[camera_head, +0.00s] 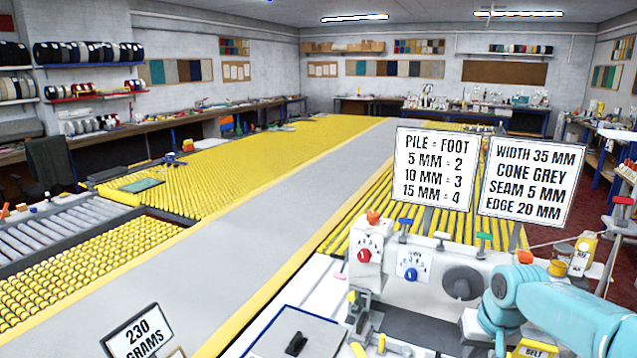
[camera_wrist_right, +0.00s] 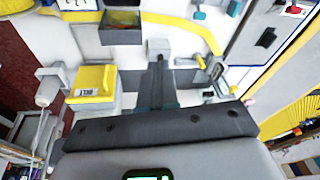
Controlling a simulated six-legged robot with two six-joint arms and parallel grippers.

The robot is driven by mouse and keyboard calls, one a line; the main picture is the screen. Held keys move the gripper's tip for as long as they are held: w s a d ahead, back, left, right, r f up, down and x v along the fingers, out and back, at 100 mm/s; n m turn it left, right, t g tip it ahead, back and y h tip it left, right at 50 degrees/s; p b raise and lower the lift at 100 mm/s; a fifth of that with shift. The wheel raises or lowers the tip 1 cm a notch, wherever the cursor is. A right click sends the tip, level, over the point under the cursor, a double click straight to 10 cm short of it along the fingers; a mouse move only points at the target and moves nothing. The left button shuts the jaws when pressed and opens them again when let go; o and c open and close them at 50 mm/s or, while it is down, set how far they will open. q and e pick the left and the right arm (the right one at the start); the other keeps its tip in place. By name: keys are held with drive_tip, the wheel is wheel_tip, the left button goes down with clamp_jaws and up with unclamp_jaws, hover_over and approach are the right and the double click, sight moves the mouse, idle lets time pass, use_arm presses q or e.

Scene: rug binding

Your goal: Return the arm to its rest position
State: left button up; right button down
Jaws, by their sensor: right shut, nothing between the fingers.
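My right arm (camera_head: 560,312), with teal links, comes in at the lower right of the head view, beside the binding machine (camera_head: 425,275). Its gripper cannot be made out in that view. In the right wrist view my right gripper (camera_wrist_right: 158,65) shows as dark fingers lying together, shut and empty. They point over the machine's pale bed, and I cannot tell how high above it they are. My left arm and gripper are not in view.
The machine has knobs and a dark handwheel (camera_head: 462,283). A yellow belt box (camera_wrist_right: 92,82) lies left of the fingers in the wrist view. Two signs (camera_head: 435,167) (camera_head: 530,180) stand behind the machine. A "230 grams" sign (camera_head: 140,333) stands front left. A long grey strip (camera_head: 250,220) crosses yellow rollers.

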drive_tip(key=s+a+f+y+b, duration=0.1)
drive_tip(key=a+f, duration=0.3)
drive_tip(key=f, duration=0.3)
drive_tip(key=s+a+f+n+g, duration=0.1)
drive_tip(key=s+a+f, duration=0.15)
drive_tip(key=f, duration=0.45)
drive_tip(key=a+f+y+b, duration=0.1)
drive_tip(key=a+f, duration=0.3)
drive_tip(key=f, duration=0.3)
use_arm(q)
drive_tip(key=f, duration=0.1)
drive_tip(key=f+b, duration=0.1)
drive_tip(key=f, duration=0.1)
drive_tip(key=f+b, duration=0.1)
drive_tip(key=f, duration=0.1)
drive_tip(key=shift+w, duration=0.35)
use_arm(e)
drive_tip(key=s+a+f, duration=0.3)
drive_tip(key=s+f, duration=0.2)
drive_tip(key=s, duration=0.2)
drive_tip(key=s+a+f+g+y, duration=0.1)
drive_tip(key=s+a+f, duration=0.3)
drive_tip(key=s, duration=0.4)
drive_tip(key=s+a+f, duration=0.3)
drive_tip(key=s+f, duration=0.2)
drive_tip(key=s, duration=0.2)
drive_tip(key=shift+s+a+f+g+y, duration=0.15)
drive_tip(key=shift+s+f+g+y, duration=0.15)
drive_tip(key=shift+f, duration=0.05)
